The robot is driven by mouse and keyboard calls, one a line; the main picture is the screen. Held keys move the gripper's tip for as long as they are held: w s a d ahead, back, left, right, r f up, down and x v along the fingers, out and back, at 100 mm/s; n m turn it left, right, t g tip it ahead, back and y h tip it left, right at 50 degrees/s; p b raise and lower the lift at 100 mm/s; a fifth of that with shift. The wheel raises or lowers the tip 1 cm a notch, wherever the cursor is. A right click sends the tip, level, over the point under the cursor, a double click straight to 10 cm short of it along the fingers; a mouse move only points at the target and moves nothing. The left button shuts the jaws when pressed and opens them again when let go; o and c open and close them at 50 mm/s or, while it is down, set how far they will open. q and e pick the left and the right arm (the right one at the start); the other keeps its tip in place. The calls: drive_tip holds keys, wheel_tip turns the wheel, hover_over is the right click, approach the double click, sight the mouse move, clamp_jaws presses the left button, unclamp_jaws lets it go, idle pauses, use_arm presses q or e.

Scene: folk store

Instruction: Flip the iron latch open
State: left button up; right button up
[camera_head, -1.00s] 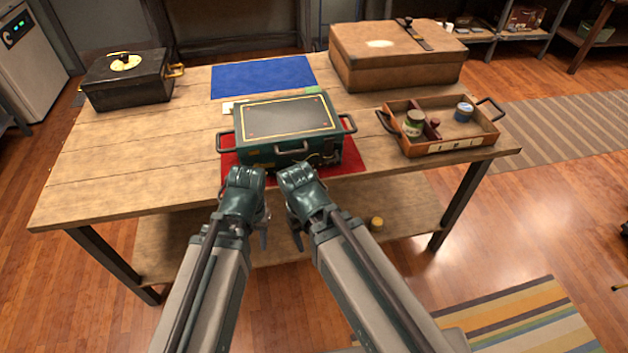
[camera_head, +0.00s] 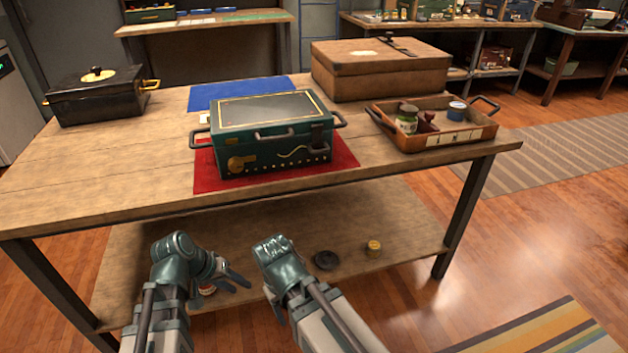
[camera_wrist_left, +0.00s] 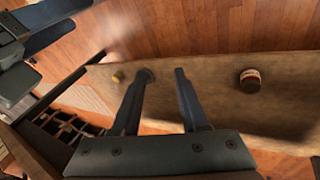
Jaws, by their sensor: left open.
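A green metal box (camera_head: 272,135) with side handles and a front handle stands on a red mat (camera_head: 345,158). Its front carries a round brass fitting (camera_head: 236,163) and a white curved line. On the lid of the brown case (camera_head: 390,80) behind it lies a dark strap-like latch (camera_head: 399,45); I cannot tell if it is the iron latch. My left gripper (camera_head: 232,281) is open and empty, low in front of the table and apart from the box. It also shows in the left wrist view (camera_wrist_left: 160,75). My right gripper (camera_head: 276,304) is beside it, its jaws unclear.
A black lidded pot (camera_head: 97,97) stands left and a blue mat (camera_head: 240,92) lies behind the green box. A wooden tray (camera_head: 450,138) with jars is at right. The lower shelf (camera_head: 350,220) holds a dark disc (camera_head: 326,260), a yellow jar (camera_head: 373,248) and another jar (camera_wrist_left: 250,80).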

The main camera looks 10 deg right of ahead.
use_arm(q)
drive_tip(key=w+d+r+t+h, duration=0.1)
drive_tip(key=w+d+r+h, duration=0.25)
drive_tip(key=d, duration=0.25)
drive_tip(key=t+h, duration=0.5)
drive_tip(key=h, duration=0.5)
approach(315, 152)
drive_tip(key=shift+n, duration=0.3)
drive_tip(key=x, duration=0.3)
drive_tip(key=p+x, duration=0.1)
drive_tip(key=x, duration=0.2)
drive_tip(key=p+x, duration=0.1)
drive_tip(key=x, duration=0.2)
drive_tip(key=shift+w+d+f, duration=0.15)
drive_tip(key=shift+d+f, duration=0.05)
drive_tip(key=shift+d, duration=0.25)
use_arm(e)
drive_tip(key=shift+r, duration=0.75)
use_arm(q)
clamp_jaws()
